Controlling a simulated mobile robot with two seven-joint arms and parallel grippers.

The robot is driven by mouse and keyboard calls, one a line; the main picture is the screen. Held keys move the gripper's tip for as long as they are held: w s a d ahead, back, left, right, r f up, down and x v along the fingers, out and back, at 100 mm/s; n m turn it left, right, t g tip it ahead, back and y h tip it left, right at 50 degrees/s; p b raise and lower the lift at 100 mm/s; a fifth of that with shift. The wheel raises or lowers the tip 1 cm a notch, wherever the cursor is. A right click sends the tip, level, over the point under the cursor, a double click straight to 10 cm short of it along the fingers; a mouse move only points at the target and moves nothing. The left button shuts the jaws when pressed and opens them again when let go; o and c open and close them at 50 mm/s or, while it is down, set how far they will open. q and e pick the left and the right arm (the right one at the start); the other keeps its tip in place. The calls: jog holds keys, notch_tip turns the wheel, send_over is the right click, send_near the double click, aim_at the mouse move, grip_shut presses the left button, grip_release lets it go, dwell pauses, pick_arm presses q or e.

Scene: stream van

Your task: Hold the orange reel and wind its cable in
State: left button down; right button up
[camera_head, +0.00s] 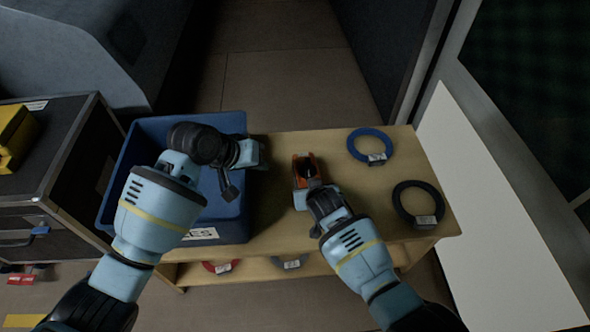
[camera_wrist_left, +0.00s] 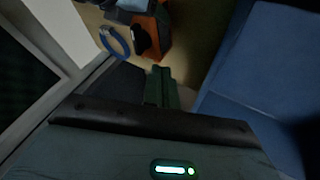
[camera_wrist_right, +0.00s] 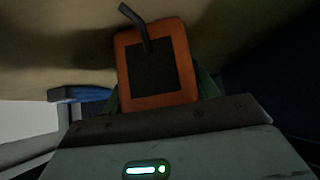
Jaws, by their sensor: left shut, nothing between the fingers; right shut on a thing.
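The orange reel (camera_head: 304,163) has a dark centre and is at the middle of the wooden table. My right gripper (camera_head: 305,190) is shut on it from the near side. The right wrist view shows the reel (camera_wrist_right: 185,60) as an orange frame around a black square, with a thin black stub (camera_wrist_right: 138,24) on it. I cannot tell whether the reel touches the table. My left gripper (camera_head: 258,155) is shut and empty, left of the reel and apart from it, by the blue bin's right rim. The left wrist view shows its closed fingers (camera_wrist_left: 161,88) and the reel (camera_wrist_left: 149,38).
A blue bin (camera_head: 235,215) stands at the left. A blue cable ring (camera_head: 356,146) and a black cable ring (camera_head: 400,206) lie on the wooden table (camera_head: 270,235) at the right. Red (camera_head: 218,267) and grey (camera_head: 290,264) rings lie on the lower shelf. A dark case (camera_head: 75,150) stands far left.

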pick_arm(q)
jog(key=shift+f, duration=0.1)
send_near(305, 172)
notch_tip(305, 172, down, 4)
jog(key=w+a, duration=0.1)
jog(key=a, duration=0.1)
jog(key=shift+d+f, duration=0.2)
jog(key=shift+d, duration=1.9)
jog(key=shift+s+d, duration=0.15)
jog(key=shift+d, duration=0.55)
jog(key=shift+a, duration=0.1)
jog(key=shift+w+a, duration=0.55)
jog(key=shift+w, duration=0.1)
